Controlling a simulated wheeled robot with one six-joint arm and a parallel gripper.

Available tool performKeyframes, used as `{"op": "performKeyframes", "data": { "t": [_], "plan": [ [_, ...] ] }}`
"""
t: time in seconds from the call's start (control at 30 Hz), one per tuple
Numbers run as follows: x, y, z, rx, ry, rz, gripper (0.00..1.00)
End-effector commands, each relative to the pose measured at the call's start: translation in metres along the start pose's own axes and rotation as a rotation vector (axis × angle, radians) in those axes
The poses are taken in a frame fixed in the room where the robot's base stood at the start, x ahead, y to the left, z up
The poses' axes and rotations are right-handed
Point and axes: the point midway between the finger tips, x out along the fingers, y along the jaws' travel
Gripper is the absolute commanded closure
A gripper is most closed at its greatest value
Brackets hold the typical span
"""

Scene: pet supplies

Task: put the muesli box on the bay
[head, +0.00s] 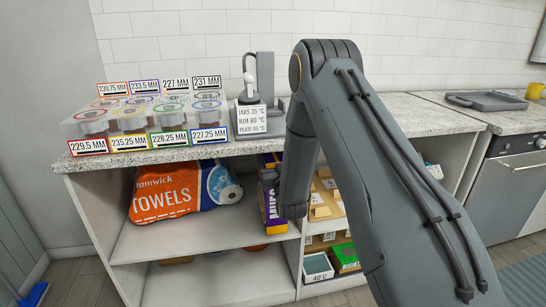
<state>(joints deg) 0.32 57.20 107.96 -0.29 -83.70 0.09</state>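The muesli box (273,207), purple with yellow and white lettering, stands upright on the shelf under the counter, at the right end of the left shelf bay (200,237). My arm covers part of its right side. My arm rises from the lower right, bends at the top and comes down in front of the shelf unit, close to the box in the picture. My gripper's fingers do not show, so I cannot see whether they touch the box.
An orange towel pack (165,195) lies left of the box, with bare shelf between. Right of the divider are cardboard bins (322,210), a white tub (317,267) and a green box (344,257). Labelled clear jars (130,122) and a grey machine (262,95) stand on the counter.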

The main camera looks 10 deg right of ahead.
Motion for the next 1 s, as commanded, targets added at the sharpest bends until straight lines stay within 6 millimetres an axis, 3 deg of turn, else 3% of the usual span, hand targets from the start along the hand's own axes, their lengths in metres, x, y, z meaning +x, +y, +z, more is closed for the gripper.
{"op": "performKeyframes", "data": {
  "t": [0.37,0.4,0.47,0.87,1.0],
  "plan": [
    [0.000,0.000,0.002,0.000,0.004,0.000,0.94],
    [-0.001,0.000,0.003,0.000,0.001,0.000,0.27],
    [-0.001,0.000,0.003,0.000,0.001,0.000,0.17],
    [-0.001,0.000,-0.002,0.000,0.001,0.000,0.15],
    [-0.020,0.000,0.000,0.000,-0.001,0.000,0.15]
  ]
}}
